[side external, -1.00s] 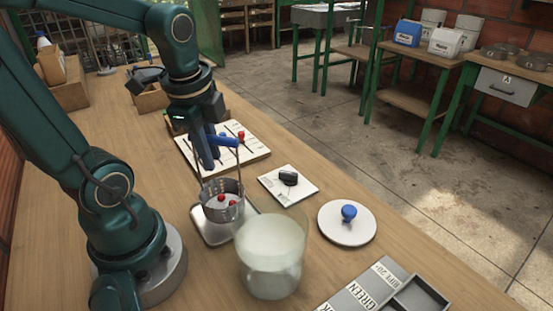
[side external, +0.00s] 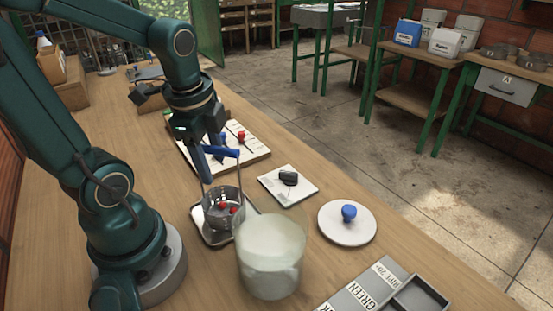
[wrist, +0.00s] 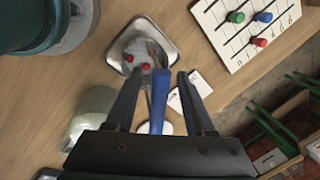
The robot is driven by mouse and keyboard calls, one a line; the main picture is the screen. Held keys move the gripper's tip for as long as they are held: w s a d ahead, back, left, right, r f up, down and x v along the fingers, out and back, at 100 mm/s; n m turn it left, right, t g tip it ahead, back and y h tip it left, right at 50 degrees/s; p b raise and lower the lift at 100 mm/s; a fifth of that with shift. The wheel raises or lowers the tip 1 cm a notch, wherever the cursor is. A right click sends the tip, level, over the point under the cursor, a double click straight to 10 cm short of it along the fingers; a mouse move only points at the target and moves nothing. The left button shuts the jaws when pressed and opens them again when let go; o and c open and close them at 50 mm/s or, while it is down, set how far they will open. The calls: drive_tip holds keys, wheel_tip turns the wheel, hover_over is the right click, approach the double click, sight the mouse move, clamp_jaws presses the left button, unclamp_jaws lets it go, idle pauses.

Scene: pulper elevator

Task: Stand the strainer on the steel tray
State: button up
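The strainer (side external: 222,214), a perforated metal basket with tall wire arms and a blue handle bar (side external: 222,152), stands upright on the steel tray (side external: 198,222). Red cherries lie in the basket. In the wrist view the strainer (wrist: 142,52) sits inside the rim of the tray (wrist: 173,45). My gripper (wrist: 158,74) is open, with one finger on each side of the blue handle and a visible gap on both sides. In the side view my gripper (side external: 204,172) is beside the handle, above the basket.
A large translucent bucket (side external: 271,255) stands close to the strainer's right front. Nearby are a white board with coloured pegs (side external: 252,153), a white card with a dark object (side external: 287,187), a white disc with a blue knob (side external: 347,232), and a grey sorting tray (side external: 385,290).

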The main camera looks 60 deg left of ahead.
sight(206, 147)
drive_tip(key=shift+s+d+r, duration=0.1)
drive_tip(key=shift+s+r, duration=0.05)
drive_tip(key=shift+r, duration=0.7)
drive_tip(key=shift+s+d+r, duration=0.1)
drive_tip(key=shift+r, duration=0.75)
drive_tip(key=shift+s+d+r, duration=0.1)
drive_tip(key=shift+s+r, duration=0.05)
drive_tip(key=shift+r, duration=0.7)
drive_tip(key=shift+f, duration=0.15)
drive_tip(key=f, duration=0.5)
drive_tip(key=shift+w+a, duration=0.3)
drive_tip(key=shift+w, duration=0.05)
wheel_tip(206, 147, up, 4)
drive_tip(key=shift+w, duration=0.1)
drive_tip(key=shift+r, duration=0.1)
